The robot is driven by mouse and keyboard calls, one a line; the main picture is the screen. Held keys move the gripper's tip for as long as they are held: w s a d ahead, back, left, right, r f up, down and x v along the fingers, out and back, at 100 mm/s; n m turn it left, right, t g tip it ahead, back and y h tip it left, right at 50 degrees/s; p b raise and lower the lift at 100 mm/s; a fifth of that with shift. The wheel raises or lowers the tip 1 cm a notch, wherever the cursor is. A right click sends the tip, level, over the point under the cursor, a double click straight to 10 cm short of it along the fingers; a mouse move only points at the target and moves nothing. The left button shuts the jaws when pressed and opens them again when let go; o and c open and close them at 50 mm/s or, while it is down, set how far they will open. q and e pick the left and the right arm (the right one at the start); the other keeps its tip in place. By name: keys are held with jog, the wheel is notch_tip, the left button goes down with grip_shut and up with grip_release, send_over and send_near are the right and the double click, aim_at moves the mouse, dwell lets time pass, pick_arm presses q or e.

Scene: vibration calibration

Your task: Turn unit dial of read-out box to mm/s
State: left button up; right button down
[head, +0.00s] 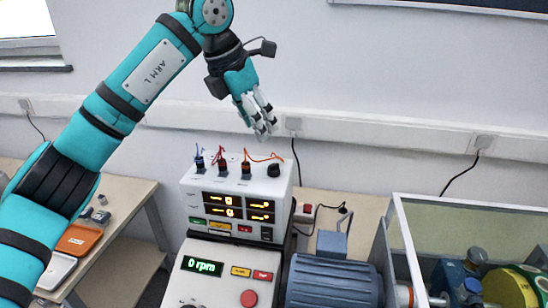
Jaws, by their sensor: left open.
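The white read-out box (187,204) stands near the middle of the head view, with lit yellow displays and small coloured keys on its front. A black round knob (273,170), which looks like the unit dial, sits on its top at the right. Its setting is too small to read. My left gripper (266,131) points down above the box's right side, over the knob. It is open and empty, and its fingertips look apart from the knob. My right gripper is not in view.
Several connectors with blue, red and orange leads (222,168) stand on the box top, left of the knob. A control panel reading 0 rpm (203,267) with a red button is in front. A blue motor (330,283) and a glass-sided guard (470,222) are at the right.

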aim_at(274, 164)
pick_arm(q)
jog(key=p+x, duration=0.2)
jog(key=x, duration=0.9)
jog(key=shift+w+f, duration=0.15)
jog(key=shift+w, duration=0.05)
jog(key=shift+w+d+f, duration=0.1)
jog(key=shift+w+f, duration=0.05)
jog(key=shift+f, duration=0.25)
grip_shut()
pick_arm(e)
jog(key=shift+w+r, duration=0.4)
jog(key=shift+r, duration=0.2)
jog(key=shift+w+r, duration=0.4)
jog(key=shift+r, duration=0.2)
